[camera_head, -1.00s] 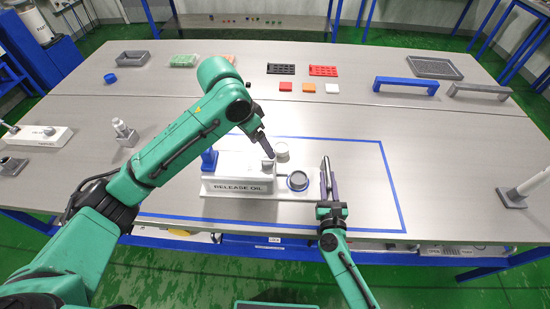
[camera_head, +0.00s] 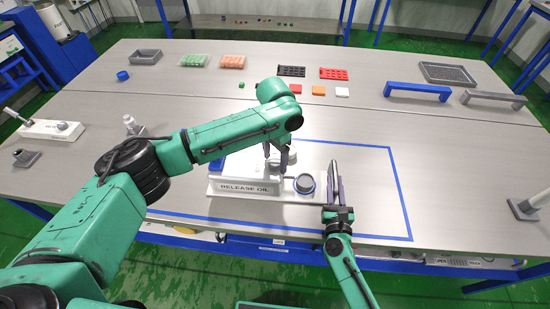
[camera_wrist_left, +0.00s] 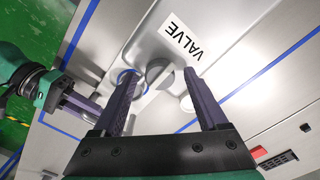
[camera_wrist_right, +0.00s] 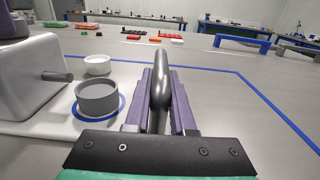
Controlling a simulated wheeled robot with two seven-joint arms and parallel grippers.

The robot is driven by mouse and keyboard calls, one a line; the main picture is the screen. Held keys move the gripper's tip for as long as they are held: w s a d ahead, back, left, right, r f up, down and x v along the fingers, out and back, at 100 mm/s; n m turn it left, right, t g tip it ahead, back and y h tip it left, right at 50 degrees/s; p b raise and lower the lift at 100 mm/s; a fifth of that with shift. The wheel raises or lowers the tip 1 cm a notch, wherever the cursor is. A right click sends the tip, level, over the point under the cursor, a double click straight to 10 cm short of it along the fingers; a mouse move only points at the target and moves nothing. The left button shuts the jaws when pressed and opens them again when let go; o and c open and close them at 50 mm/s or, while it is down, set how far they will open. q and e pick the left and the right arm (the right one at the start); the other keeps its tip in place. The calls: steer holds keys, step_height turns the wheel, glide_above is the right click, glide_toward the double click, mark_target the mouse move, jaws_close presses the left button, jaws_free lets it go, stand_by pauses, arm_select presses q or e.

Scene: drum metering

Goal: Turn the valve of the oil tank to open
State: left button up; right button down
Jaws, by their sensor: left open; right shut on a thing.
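The white oil tank (camera_head: 243,187) marked RELEASE OIL stands inside the blue-taped area. Its grey round valve (camera_wrist_left: 160,73) shows in the left wrist view beside a VALVE label (camera_wrist_left: 182,38). My left gripper (camera_head: 277,167) points down over the tank, open, with the valve seen between its fingers; I cannot tell whether they touch it. A grey cup (camera_wrist_right: 97,99) sits on a blue ring beside the tank's spout (camera_wrist_right: 57,76). My right gripper (camera_head: 336,183) is shut on a smooth grey rod-like thing (camera_wrist_right: 160,80) to the right of the cup.
A white cup (camera_wrist_right: 97,64) stands behind the grey cup. Blue tape (camera_head: 395,175) bounds the work area, whose right part is clear. Colored blocks, racks, and a blue bridge-shaped piece (camera_head: 418,88) stand at the back. Another white device (camera_head: 50,129) is at the left.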

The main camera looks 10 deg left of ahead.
arm_select(q)
steer(key=shift+f, duration=0.1)
jaws_close()
steer(key=shift+n, duration=0.3)
steer(key=n, duration=0.9)
steer(key=shift+d, duration=0.1)
arm_select(e)
steer(key=shift+f, duration=0.1)
arm_select(q)
steer(key=n, duration=0.4)
steer(key=shift+n, duration=2.2)
